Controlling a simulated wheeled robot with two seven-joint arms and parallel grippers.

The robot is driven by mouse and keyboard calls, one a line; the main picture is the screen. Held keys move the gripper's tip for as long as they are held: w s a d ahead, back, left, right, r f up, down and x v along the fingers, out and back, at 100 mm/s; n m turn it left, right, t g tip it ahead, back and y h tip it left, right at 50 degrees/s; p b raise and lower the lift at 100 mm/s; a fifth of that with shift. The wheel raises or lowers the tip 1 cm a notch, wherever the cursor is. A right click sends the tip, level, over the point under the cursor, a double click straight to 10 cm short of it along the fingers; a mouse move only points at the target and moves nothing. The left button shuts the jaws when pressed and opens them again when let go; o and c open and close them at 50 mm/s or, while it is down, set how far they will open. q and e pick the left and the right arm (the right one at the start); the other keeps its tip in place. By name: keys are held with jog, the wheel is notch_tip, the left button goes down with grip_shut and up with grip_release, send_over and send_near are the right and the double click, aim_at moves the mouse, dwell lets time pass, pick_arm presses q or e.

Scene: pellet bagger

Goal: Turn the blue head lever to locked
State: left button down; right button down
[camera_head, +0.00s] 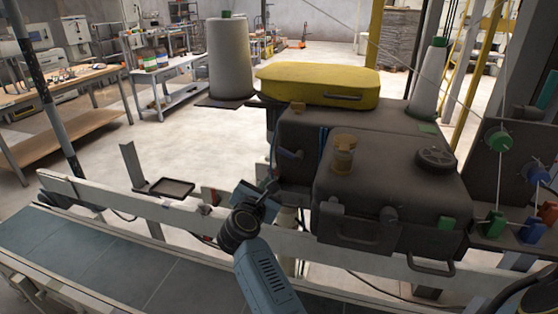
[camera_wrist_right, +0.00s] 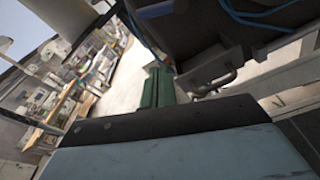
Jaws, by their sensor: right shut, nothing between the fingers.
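A small blue lever (camera_head: 288,153) sticks out from the left side of the dark machine head (camera_head: 390,175). Its exact setting cannot be read from here. My right gripper (camera_head: 271,182) is just below and left of the lever, close to the machine's side, with its fingers mostly hidden in the head view. In the right wrist view its green fingers (camera_wrist_right: 157,86) are together and empty. There a metal handle-like part (camera_wrist_right: 222,82) sits to the right of the fingers, apart from them in the picture. My left gripper is not in view.
A conveyor (camera_head: 110,255) with a white side rail (camera_head: 110,198) runs below the machine. A yellow cover (camera_head: 318,86) and a large thread cone (camera_head: 231,58) stand above and behind it. Blue cables (camera_wrist_right: 262,14) hang near the gripper.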

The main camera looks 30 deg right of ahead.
aim_at(289, 152)
jog(key=shift+w+d, duration=0.1)
